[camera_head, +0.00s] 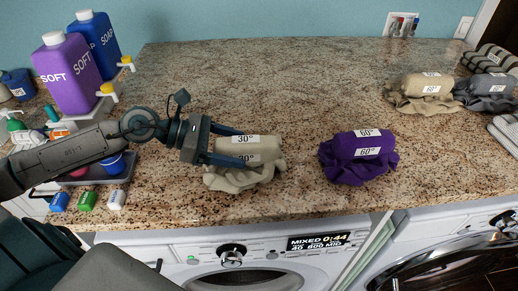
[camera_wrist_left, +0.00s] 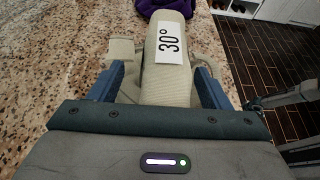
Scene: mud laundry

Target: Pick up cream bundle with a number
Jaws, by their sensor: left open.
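The cream bundle (camera_head: 262,148) with white labels reading 30° lies on the granite counter in front of my left gripper. In the left wrist view the cream bundle (camera_wrist_left: 167,80) sits between the two blue fingers. My left gripper (camera_head: 241,147) is open, with a finger on either side of the bundle; I cannot tell if they touch it. In the left wrist view the left gripper (camera_wrist_left: 162,85) shows from behind.
A purple 60° bundle (camera_head: 362,156) lies to the right. Tan (camera_head: 427,86) and dark grey (camera_head: 487,88) bundles lie at the far right. SOFT (camera_head: 68,75) and SOAP (camera_head: 97,42) bottles stand at left. The counter's middle back is clear. Washers stand below the front edge.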

